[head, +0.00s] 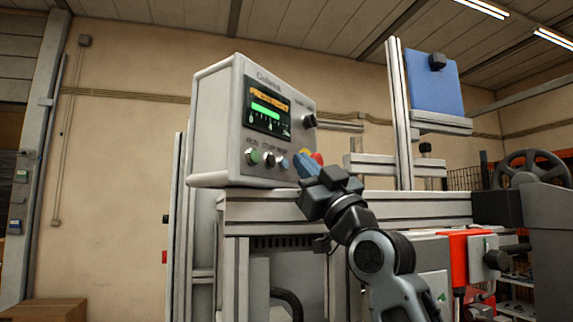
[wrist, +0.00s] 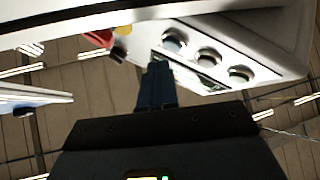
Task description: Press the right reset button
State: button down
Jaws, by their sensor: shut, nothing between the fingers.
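A pale control box (head: 215,120) stands on the machine frame, with a lit screen (head: 267,110) and a row of three buttons under small labels. The right button (head: 283,163) is bluish, beside a dark middle one (head: 268,159) and a green left one (head: 254,157). In the wrist view the box is upside down, and the button nearest my fingers (wrist: 173,42) appears to be the right one. My gripper (head: 301,162) has its blue fingers shut and empty, just right of that button. The fingers (wrist: 158,66) point at the box; I cannot tell whether they touch.
A red stop button (head: 317,158) with yellow sits on the box's side, close behind my fingers; it also shows in the wrist view (wrist: 97,38). A black knob (head: 309,120) is above it. A frame rail (head: 260,207) runs below. A blue panel (head: 432,85) stands right.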

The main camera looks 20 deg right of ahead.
jog(key=shift+w+a, duration=0.1)
jog(key=shift+w+a, duration=0.2)
jog(key=shift+w, duration=0.05)
dwell(0.3)
jog(key=shift+w+a+b, duration=0.2)
jog(key=shift+w+b, duration=0.1)
dwell(0.7)
jog(key=shift+s, duration=0.1)
jog(key=shift+s+d, duration=0.45)
jog(key=shift+s, duration=0.1)
jog(key=shift+b, duration=0.3)
jog(key=shift+s+d+b, duration=0.3)
jog(key=shift+s+d, duration=0.5)
jog(key=shift+s, duration=0.2)
jog(key=shift+s+d+b, duration=0.3)
jog(key=shift+s+d, duration=0.45)
jog(key=shift+s, duration=0.25)
